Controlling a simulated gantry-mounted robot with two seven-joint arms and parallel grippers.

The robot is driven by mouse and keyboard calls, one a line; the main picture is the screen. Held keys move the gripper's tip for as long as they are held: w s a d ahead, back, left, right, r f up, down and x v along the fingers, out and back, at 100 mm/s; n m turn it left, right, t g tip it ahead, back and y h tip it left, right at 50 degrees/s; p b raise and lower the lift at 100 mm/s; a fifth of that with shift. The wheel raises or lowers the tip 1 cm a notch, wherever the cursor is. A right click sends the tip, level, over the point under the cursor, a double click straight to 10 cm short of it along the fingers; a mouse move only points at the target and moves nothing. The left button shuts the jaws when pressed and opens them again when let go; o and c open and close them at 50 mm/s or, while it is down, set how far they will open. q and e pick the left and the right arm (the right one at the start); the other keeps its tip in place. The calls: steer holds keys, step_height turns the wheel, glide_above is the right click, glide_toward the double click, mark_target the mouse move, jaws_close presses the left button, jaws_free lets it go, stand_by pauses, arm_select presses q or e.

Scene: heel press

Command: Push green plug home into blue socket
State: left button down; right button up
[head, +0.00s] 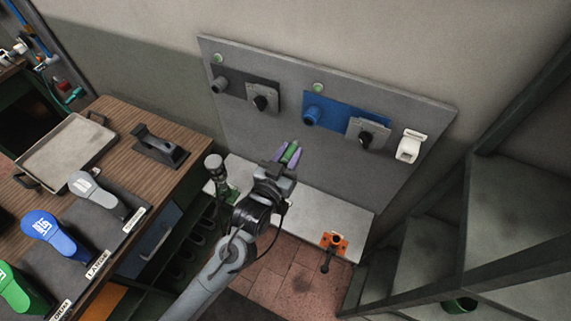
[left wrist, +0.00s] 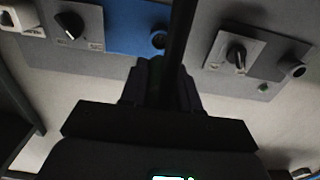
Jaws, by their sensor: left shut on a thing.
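My left gripper (head: 288,153) has purple fingers and is shut on a narrow green thing, seemingly the green plug (head: 291,151). It is in front of the grey panel, below the blue socket (head: 312,115) in the head view. The socket is a round blue fitting on a blue plate, beside a black knob. In the left wrist view, a dark bar runs up from between the dark fingers (left wrist: 160,85), passing just right of the blue socket (left wrist: 159,40). The held thing's colour and tip cannot be made out there. My right gripper is not in view.
The grey panel (head: 240,130) also carries a grey socket (head: 220,85), black knobs and a white fitting (head: 410,147). A wooden bench with a tray (head: 68,152) and coloured handles stands left. An orange fixture (head: 335,242) is below; dark stairs are at right.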

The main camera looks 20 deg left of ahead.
arm_select(q)
steer(key=shift+w, duration=0.1)
steer(key=shift+w+r, duration=0.1)
steer(key=shift+w, duration=0.35)
steer(key=w+b, duration=0.2)
steer(key=w, duration=0.4)
steer(key=shift+w, duration=0.15)
stand_by(0.4)
steer(key=shift+p, duration=0.7)
stand_by(1.8)
steer(key=shift+w, duration=0.8)
steer(key=c, duration=0.7)
jaws_free()
steer(key=shift+w, duration=0.1)
steer(key=shift+c, duration=0.2)
